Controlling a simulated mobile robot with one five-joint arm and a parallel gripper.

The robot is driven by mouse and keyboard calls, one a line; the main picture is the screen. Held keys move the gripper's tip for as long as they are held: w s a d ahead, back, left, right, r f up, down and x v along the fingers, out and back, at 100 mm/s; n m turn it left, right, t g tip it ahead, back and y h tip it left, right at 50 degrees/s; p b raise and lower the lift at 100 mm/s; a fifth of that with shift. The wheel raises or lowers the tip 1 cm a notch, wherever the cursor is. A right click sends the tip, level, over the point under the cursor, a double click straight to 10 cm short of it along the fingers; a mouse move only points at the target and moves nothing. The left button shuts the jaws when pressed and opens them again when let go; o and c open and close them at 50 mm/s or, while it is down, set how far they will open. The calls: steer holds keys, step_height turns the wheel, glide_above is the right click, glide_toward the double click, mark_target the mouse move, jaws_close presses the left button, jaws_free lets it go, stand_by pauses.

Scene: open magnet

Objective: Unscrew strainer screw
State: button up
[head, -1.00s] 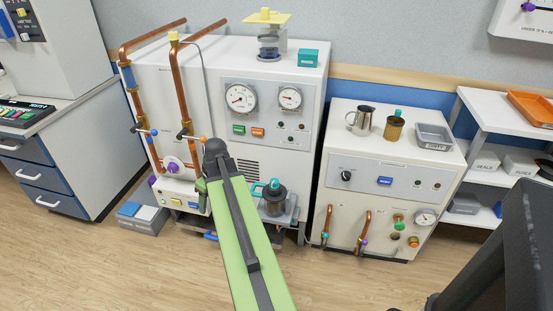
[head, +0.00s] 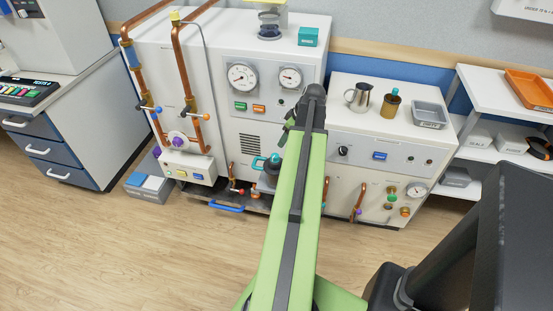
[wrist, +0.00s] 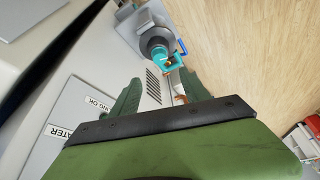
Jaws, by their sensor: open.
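No part is clearly labelled as the strainer screw, so I cannot tell for certain which it is. A dark cylinder with a teal top (head: 272,166) sits low at the front of the big white machine, partly hidden by my arm. It shows in the wrist view (wrist: 157,40), with a teal bracket-like part (wrist: 167,61) beside the fingers' far end. A purple knob (head: 180,142) sits on the left pipework. My gripper (wrist: 160,78) is open and empty, its green fingers apart, short of the teal part. In the head view its fingers are mostly hidden.
Copper pipes with small levers (head: 188,95) rise at the left of the white machine (head: 237,132). A second white cabinet (head: 352,150) carries a metal jug (head: 359,97) and a grey tray (head: 429,114). A blue handle (head: 226,208) juts out low. The wooden floor in front is clear.

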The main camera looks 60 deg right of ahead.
mark_target(275, 155)
steer(key=b+x, duration=1.1)
steer(key=x, duration=0.2)
steer(key=shift+f, duration=0.35)
steer(key=shift+r, duration=0.15)
jaws_close()
